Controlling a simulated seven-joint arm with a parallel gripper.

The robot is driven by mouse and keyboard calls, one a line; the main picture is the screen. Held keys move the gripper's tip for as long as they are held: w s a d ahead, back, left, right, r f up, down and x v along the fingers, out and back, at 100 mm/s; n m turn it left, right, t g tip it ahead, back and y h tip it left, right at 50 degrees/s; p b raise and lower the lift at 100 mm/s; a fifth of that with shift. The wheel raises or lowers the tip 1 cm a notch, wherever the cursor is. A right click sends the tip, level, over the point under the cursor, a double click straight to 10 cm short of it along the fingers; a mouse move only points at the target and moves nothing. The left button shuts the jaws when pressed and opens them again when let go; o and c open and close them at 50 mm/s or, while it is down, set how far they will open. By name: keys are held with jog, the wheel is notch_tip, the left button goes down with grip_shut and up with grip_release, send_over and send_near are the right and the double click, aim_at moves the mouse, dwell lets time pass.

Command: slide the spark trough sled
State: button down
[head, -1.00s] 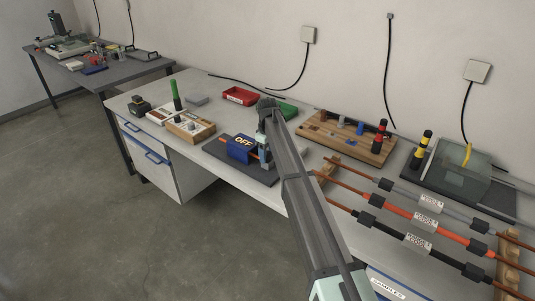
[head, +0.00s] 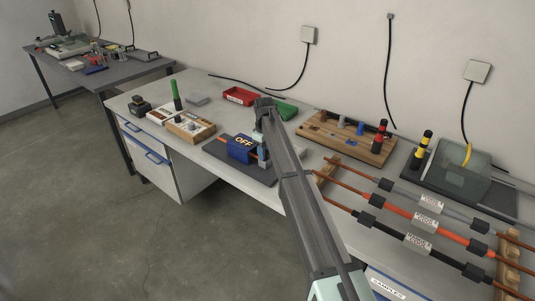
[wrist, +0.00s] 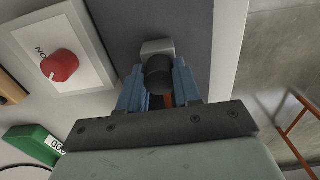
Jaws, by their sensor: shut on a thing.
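The blue block marked OFF (head: 241,149) sits on a dark flat base (head: 232,167) near the bench's front edge. My gripper (head: 264,157) is just right of this block, low over the base. In the wrist view, my gripper (wrist: 160,95) has its light-blue fingers shut around a dark round knob (wrist: 159,75). A small grey block (wrist: 156,46) shows just beyond the knob. An orange strip (wrist: 168,100) shows between the fingers. Where the knob joins the sled is hidden. The head view does not clearly show whether the fingers touch the blue block.
A wooden tray (head: 190,134) stands to the left. A wooden board (head: 330,146) and cable samples (head: 428,223) stand to the right. The wrist view shows a red knob (wrist: 60,66) on a white panel.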

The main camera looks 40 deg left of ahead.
jog(key=shift+a, duration=1.45)
jog(key=c, duration=0.8)
grip_release()
notch_tip(320, 180, up, 14)
jog(key=shift+f, duration=0.1)
